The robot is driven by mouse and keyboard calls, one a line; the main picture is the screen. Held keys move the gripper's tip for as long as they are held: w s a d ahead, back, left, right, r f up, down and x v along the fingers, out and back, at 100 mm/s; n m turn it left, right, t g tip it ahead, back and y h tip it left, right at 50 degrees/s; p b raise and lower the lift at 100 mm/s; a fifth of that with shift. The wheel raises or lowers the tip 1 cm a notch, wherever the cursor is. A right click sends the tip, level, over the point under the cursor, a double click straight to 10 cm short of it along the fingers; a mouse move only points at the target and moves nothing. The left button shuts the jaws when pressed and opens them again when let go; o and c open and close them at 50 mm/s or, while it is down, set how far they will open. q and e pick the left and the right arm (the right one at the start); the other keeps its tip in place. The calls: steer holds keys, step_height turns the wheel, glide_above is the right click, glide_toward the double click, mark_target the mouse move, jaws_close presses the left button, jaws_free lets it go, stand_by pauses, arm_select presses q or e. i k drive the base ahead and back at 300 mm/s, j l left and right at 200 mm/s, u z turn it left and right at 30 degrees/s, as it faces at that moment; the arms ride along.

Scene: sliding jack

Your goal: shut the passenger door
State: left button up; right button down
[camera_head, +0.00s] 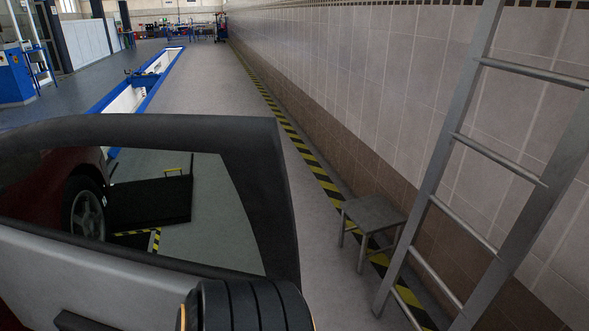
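The passenger door (150,130) stands open across the lower left of the head view. I see its dark window frame and grey inner panel; its lower part is cut off by the picture's bottom edge. Through its window opening I see the red car body (35,195) and a wheel (85,208). A black ribbed part of my own arm shows at the bottom centre, in front of the door's lower right corner. I cannot tell whether it touches the door. Neither gripper's fingers are in view.
A grey stool (374,214) stands by the tiled wall at right, and a metal ladder (480,160) leans in front of it. A black box (150,201) shows through the window. A blue-edged pit (140,85) is further back.

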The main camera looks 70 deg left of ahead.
mark_target(52, 280)
steer(key=i+u, duration=0.15)
steer(key=u, duration=0.25)
steer(key=i+u, duration=0.15)
steer(key=u, duration=0.3)
steer(key=i+u, duration=0.1)
steer(key=u, duration=0.3)
steer(key=i+l+u, duration=0.1)
steer(key=u, duration=0.35)
steer(key=l, duration=0.1)
